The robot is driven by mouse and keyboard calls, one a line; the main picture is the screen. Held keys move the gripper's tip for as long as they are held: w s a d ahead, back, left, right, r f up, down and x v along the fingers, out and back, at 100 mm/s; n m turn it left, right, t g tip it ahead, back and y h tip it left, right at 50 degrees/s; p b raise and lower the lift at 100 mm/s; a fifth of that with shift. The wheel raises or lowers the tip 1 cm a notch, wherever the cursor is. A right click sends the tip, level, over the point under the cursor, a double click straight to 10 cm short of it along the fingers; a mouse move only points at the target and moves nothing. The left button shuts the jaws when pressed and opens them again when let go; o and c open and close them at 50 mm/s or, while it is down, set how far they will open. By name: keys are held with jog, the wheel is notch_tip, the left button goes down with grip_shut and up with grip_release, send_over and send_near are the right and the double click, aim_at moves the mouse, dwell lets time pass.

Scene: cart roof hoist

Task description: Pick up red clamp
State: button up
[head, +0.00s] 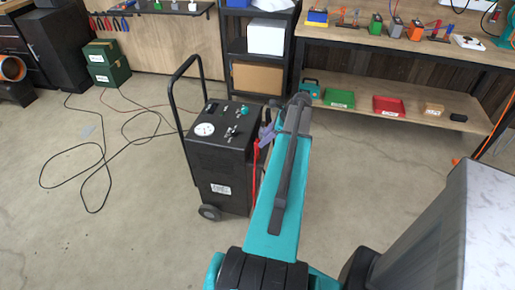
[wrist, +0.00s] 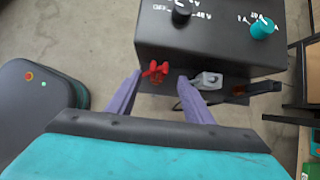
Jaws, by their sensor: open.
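In the head view, my gripper (head: 267,133) is at the right side of the cart (head: 217,165), partly hidden by my arm. A red strip (head: 254,180) hangs down that side; the clamp itself is hard to make out there.
A grey metal piece (wrist: 207,80) sits close to the right finger, and a black clamp-like piece (wrist: 262,88) is further right. Black cable (head: 100,160) lies on the floor left of the cart. A workbench with a lower shelf (head: 400,112) stands behind.

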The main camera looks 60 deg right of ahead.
aim_at(257, 149)
jog(key=shift+x, duration=1)
jog(key=shift+p+x, duration=0.85)
jog(key=shift+x, duration=1.75)
jog(key=shift+s+a, duration=0.1)
grip_shut()
